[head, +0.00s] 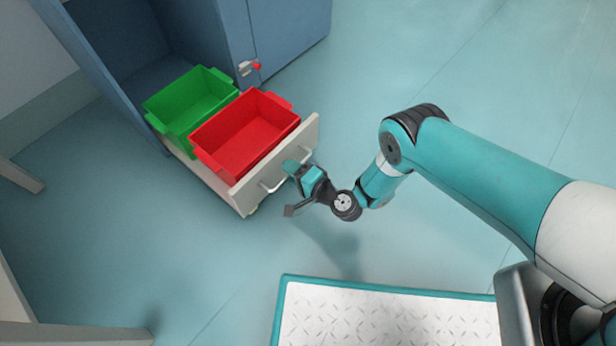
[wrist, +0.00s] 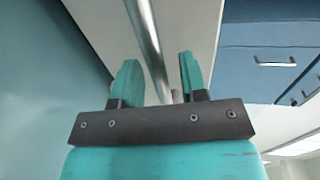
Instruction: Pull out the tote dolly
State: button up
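The tote dolly (head: 246,200) is a low cream cart with an upright front panel and a metal bar handle (head: 271,187). It stands partly out of the blue cabinet. It carries a green tote (head: 190,103) at the back and a red tote (head: 246,133) at the front. My gripper (head: 289,168) is at the handle, in front of the panel. In the wrist view its two teal fingers (wrist: 158,75) are apart, with the handle bar (wrist: 148,40) between them in the picture.
The blue cabinet (head: 285,35) stands behind the dolly, with a red-tipped latch (head: 250,67) near its opening. A teal-edged platform with a patterned metal top (head: 390,320) lies at the bottom. Pale legs or frames stand at the left edge.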

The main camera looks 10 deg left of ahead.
jog(key=p+v, duration=1.6)
jog(key=v, duration=0.1)
jog(key=shift+d+p, duration=0.2)
jog(key=shift+p, duration=0.15)
jog(key=shift+s, duration=0.1)
